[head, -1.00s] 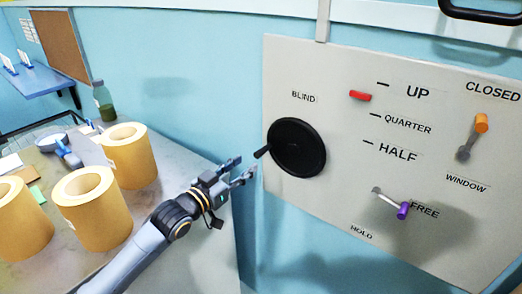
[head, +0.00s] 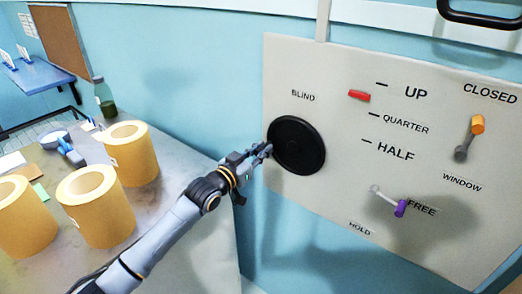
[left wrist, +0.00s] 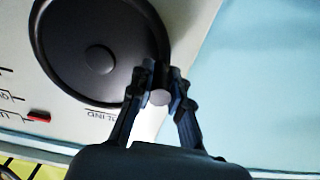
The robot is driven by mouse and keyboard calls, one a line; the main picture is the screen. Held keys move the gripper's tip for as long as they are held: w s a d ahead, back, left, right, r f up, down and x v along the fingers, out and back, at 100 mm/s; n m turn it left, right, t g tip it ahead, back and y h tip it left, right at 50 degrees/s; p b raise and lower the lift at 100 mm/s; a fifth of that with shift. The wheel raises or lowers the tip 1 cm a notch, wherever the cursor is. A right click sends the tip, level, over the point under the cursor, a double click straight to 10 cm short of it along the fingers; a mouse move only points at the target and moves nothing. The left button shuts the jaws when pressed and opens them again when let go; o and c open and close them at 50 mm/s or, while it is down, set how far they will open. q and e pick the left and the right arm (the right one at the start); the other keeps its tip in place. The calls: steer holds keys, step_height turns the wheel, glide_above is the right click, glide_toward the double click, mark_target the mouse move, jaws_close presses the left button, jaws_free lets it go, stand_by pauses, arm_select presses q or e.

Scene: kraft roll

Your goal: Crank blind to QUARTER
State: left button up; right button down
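The round black BLIND crank wheel (head: 296,146) is on the light panel (head: 330,205). It also shows in the left wrist view (left wrist: 75,45). My left gripper (head: 262,152) is at the wheel's left rim. In the left wrist view my left fingers (left wrist: 160,82) are closed around the crank's small knob (left wrist: 158,98), whose round end shows between them. The red blind marker (head: 358,95) sits between the UP and QUARTER ticks; it also shows in the left wrist view (left wrist: 38,116). My right gripper is not in view.
A purple-tipped lever (head: 400,208) points toward FREE. An orange-tipped WINDOW lever (head: 477,125) points up toward CLOSED. Several kraft rolls (head: 95,215) and a green bottle (head: 104,100) stand on the grey table (head: 180,165) at left. Blue wall lies between table and panel.

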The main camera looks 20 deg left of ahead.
arm_select(q)
jaws_close()
steer(key=shift+r, duration=0.15)
